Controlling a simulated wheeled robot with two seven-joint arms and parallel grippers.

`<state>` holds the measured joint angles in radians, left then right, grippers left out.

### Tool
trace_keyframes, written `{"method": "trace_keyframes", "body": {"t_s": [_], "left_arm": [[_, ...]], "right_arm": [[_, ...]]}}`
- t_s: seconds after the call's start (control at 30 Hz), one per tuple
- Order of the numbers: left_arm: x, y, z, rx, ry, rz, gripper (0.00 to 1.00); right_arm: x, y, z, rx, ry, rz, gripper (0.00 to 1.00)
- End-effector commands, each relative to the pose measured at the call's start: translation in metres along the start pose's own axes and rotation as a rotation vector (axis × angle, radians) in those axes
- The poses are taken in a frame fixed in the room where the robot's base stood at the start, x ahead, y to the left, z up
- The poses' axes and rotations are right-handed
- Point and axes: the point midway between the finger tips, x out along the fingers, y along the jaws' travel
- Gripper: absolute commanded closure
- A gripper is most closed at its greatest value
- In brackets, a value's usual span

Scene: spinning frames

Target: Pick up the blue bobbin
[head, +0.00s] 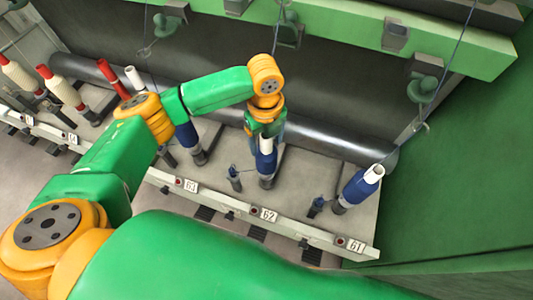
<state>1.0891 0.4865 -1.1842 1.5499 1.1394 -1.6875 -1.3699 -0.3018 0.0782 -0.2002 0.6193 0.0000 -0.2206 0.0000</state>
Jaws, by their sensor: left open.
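Several blue bobbins stand on spindles along the machine rail. One blue bobbin (266,163) stands behind the plate marked 62, its white top close under my left gripper. Another blue bobbin (357,188) stands at plate 61 on the right, leaning, with a white tube end on top. A third blue bobbin (187,136) is at plate 63, partly hidden by my left arm. My left gripper (266,135) points down at the top of the middle bobbin and is open. Its fingers are small here, and I cannot tell whether they touch the bobbin. My right gripper is out of view.
A dark roller (330,132) runs behind the bobbins, and a green beam (440,42) with thread guides hangs above. A green wall (470,170) closes the right side. Red and white bobbins (62,88) stand at the left. Numbered plates line the rail's front edge.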

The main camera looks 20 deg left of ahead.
Motion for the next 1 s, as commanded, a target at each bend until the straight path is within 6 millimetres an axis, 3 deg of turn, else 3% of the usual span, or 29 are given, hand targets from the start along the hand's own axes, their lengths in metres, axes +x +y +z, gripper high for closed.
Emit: {"method": "trace_keyframes", "body": {"t_s": [0.07,0.33,1.0], "left_arm": [[-0.0001,-0.0001,-0.0001,0.0,0.0,0.0,0.28],[-0.0005,-0.0002,-0.0001,0.0,0.0,0.0,1.0],[-0.0006,-0.0003,0.0,0.0,0.0,-0.001,1.0]], "right_arm": [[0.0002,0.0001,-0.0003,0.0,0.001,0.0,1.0],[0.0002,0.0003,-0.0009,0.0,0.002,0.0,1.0],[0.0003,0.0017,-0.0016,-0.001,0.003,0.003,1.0]]}}
